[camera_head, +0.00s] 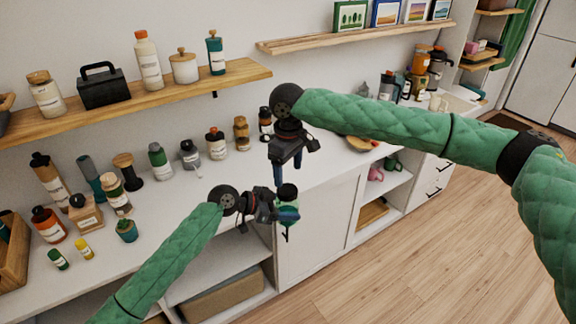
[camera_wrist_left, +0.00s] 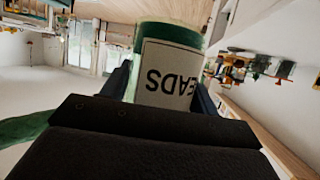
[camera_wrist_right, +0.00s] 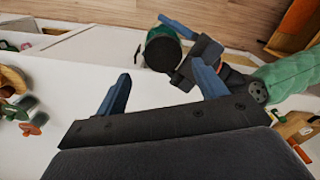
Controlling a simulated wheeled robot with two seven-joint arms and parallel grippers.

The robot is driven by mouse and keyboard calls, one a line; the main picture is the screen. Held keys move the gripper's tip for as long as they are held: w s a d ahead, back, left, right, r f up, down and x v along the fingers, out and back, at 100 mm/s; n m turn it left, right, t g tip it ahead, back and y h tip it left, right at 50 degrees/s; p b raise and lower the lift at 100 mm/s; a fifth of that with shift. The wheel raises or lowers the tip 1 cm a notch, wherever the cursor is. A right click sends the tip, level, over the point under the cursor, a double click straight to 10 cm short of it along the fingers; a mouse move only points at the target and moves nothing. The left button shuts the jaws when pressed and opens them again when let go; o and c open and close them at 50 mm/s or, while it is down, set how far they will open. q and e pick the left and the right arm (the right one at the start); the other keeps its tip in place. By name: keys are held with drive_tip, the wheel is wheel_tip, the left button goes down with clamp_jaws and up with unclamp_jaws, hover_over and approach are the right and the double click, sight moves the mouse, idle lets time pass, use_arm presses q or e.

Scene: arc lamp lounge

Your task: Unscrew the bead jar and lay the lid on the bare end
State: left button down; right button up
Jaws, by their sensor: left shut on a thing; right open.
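The bead jar has a black lid (camera_head: 287,191) on top and a green-and-white body (camera_head: 286,226). It is upright in front of the counter, clear of its top. My left gripper (camera_head: 289,213) is shut on the jar body; the left wrist view shows the jar's label (camera_wrist_left: 170,75), reading "…EADS", between its fingers. My right gripper (camera_head: 287,172) is open and empty above the jar, fingers pointing down. In the right wrist view the lid (camera_wrist_right: 162,53) lies beyond the fingertips, not between them.
The white counter (camera_head: 185,195) holds several bottles and jars along its back and left end. A board with food (camera_head: 357,143) lies farther right. A wooden shelf (camera_head: 190,83) with containers hangs above. The counter's front strip near the grippers looks clear.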

sight(287, 187)
drive_tip(key=shift+f, duration=3.45)
drive_tip(key=shift+w, duration=0.1)
drive_tip(key=c, duration=1)
drive_tip(key=shift+o, duration=0.2)
drive_tip(key=n, duration=0.3)
drive_tip(key=shift+w+d, duration=0.15)
drive_tip(key=shift+w, duration=0.05)
drive_tip(key=n, duration=0.8)
drive_tip(key=shift+a+r, duration=0.1)
drive_tip(key=shift+a, duration=0.1)
drive_tip(key=n, duration=0.3)
drive_tip(key=shift+a+n, duration=0.15)
drive_tip(key=shift+n, duration=0.25)
